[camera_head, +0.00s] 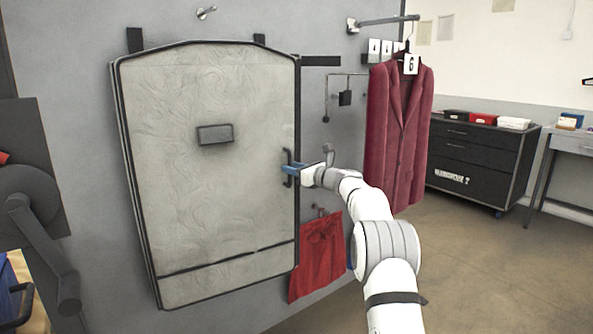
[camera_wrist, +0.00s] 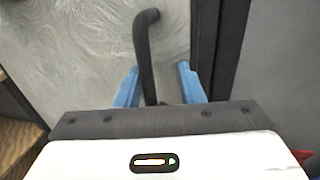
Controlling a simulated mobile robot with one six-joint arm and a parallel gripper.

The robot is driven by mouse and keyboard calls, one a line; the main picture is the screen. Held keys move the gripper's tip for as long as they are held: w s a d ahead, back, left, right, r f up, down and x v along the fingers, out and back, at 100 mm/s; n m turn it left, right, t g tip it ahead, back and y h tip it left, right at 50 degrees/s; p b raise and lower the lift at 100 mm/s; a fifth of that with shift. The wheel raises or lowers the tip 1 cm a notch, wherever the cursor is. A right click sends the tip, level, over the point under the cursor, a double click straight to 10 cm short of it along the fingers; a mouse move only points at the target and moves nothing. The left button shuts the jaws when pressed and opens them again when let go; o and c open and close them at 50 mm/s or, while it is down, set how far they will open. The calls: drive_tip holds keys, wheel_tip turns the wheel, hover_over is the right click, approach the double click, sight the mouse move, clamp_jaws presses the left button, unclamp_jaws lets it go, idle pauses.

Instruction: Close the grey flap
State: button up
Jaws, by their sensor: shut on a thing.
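The grey flap (camera_head: 212,200) is a large textured panel with a black edge on the grey wall. It lies close to its frame in the camera_head view; I cannot tell whether it is fully flush. It also shows in the wrist view (camera_wrist: 95,50). A black bar handle (camera_head: 288,158) sits at its right edge, and in the wrist view the handle (camera_wrist: 147,45) runs down between my fingers. My gripper (camera_wrist: 158,88) has blue fingers on both sides of the handle and is shut on it. The handle's lower end is hidden behind my gripper's body.
A dark red jacket (camera_head: 398,135) hangs on a rail right of my arm. A red cloth (camera_head: 318,258) hangs below my gripper. A black drawer cabinet (camera_head: 480,160) stands at the back right. The floor (camera_head: 480,270) at right is clear.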

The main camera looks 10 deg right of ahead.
drive_tip(key=shift+d+f, duration=0.2)
drive_tip(key=shift+d, duration=0.65)
drive_tip(key=o, duration=0.9)
drive_tip(key=d, duration=0.3)
drive_tip(key=shift+s+d, duration=0.15)
drive_tip(key=shift+s, duration=0.2)
drive_tip(key=shift+d, duration=0.4)
drive_tip(key=c, duration=0.6)
drive_tip(key=shift+d+b, duration=0.3)
drive_tip(key=shift+d, duration=0.15)
drive_tip(key=c, duration=0.3)
drive_tip(key=shift+s+d+r, duration=0.1)
drive_tip(key=shift+s+d, duration=0.15)
drive_tip(key=shift+d, duration=0.4)
drive_tip(key=shift+s+d, duration=0.2)
drive_tip(key=shift+d, duration=0.4)
